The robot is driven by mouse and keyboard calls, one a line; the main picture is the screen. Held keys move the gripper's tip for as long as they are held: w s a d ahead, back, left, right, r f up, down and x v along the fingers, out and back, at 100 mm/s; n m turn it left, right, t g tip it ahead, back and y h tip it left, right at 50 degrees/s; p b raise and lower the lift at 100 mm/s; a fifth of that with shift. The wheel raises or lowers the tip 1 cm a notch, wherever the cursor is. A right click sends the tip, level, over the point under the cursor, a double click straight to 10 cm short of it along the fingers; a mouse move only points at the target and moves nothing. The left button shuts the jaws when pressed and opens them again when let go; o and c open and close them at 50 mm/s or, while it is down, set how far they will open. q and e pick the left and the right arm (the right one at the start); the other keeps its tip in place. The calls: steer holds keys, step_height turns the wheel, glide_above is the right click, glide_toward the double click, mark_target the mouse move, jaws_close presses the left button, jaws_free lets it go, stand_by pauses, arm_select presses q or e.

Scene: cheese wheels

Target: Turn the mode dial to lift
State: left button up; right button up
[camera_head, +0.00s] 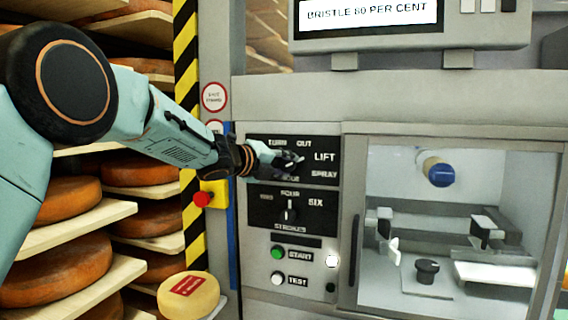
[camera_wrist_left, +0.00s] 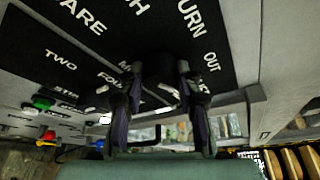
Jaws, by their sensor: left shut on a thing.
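The mode dial (camera_head: 293,163) is a dark knob on the upper black panel, with the words TURN, OUT, LIFT and SPRAY around it. LIFT (camera_head: 325,156) is to its right. My left gripper (camera_head: 284,160) comes in from the left and is shut on the dial. In the left wrist view the dark knob (camera_wrist_left: 158,70) sits between the two fingers of the gripper (camera_wrist_left: 160,80). The fingers cover part of the dial, so I cannot tell which word it points at. My right gripper is not in view.
Below is a second dial (camera_head: 290,210) marked STROKES, then a green START button (camera_head: 277,252) and a white TEST button (camera_head: 278,279). A red stop button (camera_head: 202,199) on a yellow box is left. A glazed chamber (camera_head: 460,185) is right; cheese shelves (camera_head: 85,225) are left.

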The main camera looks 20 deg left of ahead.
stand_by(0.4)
arm_select(q)
steer(key=o, duration=1.1)
steer(key=shift+o, duration=0.2)
steer(key=shift+s+a+r, duration=0.15)
steer(key=shift+s+a, duration=0.05)
steer(key=shift+s, duration=0.25)
steer(key=v, duration=1.1)
